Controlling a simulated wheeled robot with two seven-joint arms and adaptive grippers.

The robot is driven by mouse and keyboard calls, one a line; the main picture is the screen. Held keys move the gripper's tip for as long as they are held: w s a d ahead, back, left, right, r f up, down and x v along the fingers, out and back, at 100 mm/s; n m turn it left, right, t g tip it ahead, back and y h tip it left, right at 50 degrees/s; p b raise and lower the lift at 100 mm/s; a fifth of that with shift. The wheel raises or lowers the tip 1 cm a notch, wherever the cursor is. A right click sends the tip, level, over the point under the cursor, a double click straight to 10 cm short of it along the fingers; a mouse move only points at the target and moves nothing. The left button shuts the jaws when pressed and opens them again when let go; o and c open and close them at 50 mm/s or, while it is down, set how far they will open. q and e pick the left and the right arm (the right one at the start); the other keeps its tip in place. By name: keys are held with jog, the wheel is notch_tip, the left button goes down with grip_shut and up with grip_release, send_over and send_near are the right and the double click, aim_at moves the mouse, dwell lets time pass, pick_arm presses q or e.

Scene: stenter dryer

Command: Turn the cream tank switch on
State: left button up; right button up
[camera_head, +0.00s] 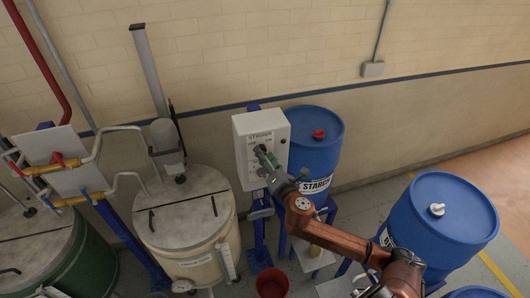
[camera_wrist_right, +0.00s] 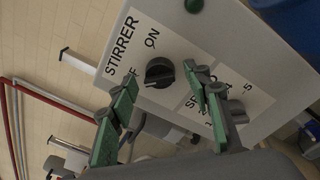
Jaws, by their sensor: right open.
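The cream tank (camera_head: 188,238) stands left of centre in the head view, with a grey lid. A white control box (camera_head: 262,121) stands to its right; its panel, marked STIRRER, also shows in the right wrist view (camera_wrist_right: 226,38). A black rotary switch (camera_wrist_right: 159,72) sits on it between ON and a partly hidden OFF label. I cannot tell its exact setting. My right gripper (camera_head: 265,158), with green fingers, is open in front of the panel. In the wrist view its fingertips (camera_wrist_right: 161,76) appear on either side of the switch; contact is not clear. My left gripper is not in view.
A second dark knob (camera_wrist_right: 237,111) lies beside the right finger, near the numbered scale. Blue barrels (camera_head: 318,135) (camera_head: 440,215) stand behind and right of the box. A green tank (camera_head: 70,262) is at far left, and a red bucket (camera_head: 272,282) is below the box.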

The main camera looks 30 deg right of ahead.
jog(key=shift+w, duration=0.4)
jog(key=shift+c, duration=0.4)
jog(key=c, duration=1)
jog(key=shift+c, duration=0.2)
